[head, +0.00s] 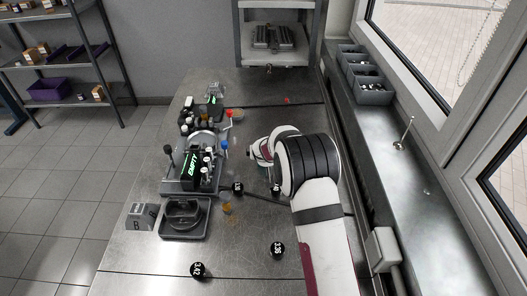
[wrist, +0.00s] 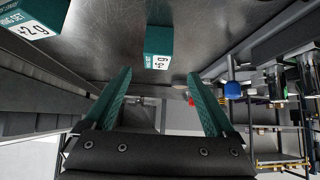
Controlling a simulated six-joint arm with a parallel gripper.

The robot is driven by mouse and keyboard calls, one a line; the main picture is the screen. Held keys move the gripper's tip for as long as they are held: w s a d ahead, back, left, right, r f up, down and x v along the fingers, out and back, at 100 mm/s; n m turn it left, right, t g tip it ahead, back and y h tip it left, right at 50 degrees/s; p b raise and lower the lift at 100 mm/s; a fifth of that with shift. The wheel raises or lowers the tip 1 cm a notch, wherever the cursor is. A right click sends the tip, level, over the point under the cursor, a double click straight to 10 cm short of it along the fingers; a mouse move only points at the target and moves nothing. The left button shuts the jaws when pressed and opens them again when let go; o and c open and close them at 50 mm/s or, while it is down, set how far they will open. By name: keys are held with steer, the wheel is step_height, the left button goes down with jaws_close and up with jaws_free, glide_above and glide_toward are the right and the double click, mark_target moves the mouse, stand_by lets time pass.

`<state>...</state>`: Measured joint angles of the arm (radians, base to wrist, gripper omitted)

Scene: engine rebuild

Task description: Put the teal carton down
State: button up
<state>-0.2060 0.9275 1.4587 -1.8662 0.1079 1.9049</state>
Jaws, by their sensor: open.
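A teal carton (wrist: 157,42) with a white weight label rests on the metal bench in the wrist view. It sits beyond the tips of my gripper (wrist: 159,76), roughly centred between the two green fingers. The fingers are spread wide and nothing is between them; a gap shows between tips and carton. In the head view my arm hides both cartons and most of my gripper.
The metal bench (head: 245,260) holds an engine block (head: 198,170), a dark tray (head: 186,218), a grey block (head: 141,216), and round black weights (head: 277,250) (head: 199,270). Grey bins (head: 373,92) line the window ledge. The bench's front middle is mostly clear.

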steer(key=shift+x, duration=4.15)
steer(key=shift+w+d+r, duration=0.15)
steer(key=shift+d, duration=0.05)
jaws_close()
